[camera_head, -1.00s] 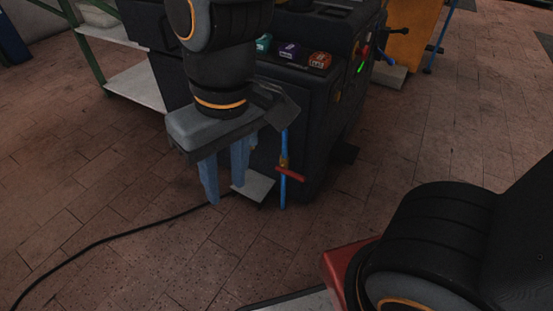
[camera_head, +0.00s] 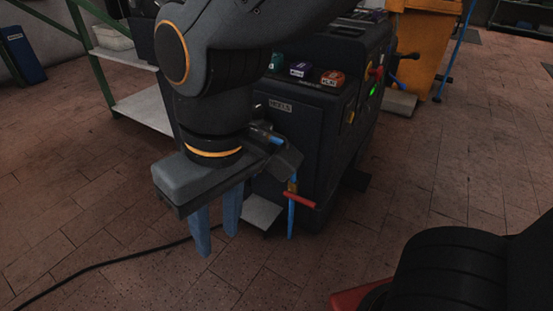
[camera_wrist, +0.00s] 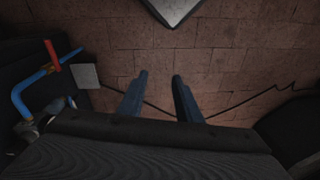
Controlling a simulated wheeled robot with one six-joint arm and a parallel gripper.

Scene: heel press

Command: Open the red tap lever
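The red tap lever (camera_head: 299,199) sits on a thin blue pipe (camera_head: 291,222) at the front of the dark machine. In the wrist view the lever (camera_wrist: 52,53) stands at the upper left, on the bent blue pipe (camera_wrist: 32,82). My gripper (camera_head: 218,243) points down, to the left of the lever and apart from it. Its two blue fingers are spread with nothing between them. In the wrist view the fingers (camera_wrist: 159,78) point over bare floor, well to the right of the lever.
The dark machine (camera_head: 335,130) stands behind, with several small coloured boxes on top. A pale plate (camera_head: 262,212) is low beside the pipe. A black cable (camera_head: 110,262) crosses the brick floor. A green-framed shelf (camera_head: 145,108) stands at left, an orange cabinet (camera_head: 415,50) at back right.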

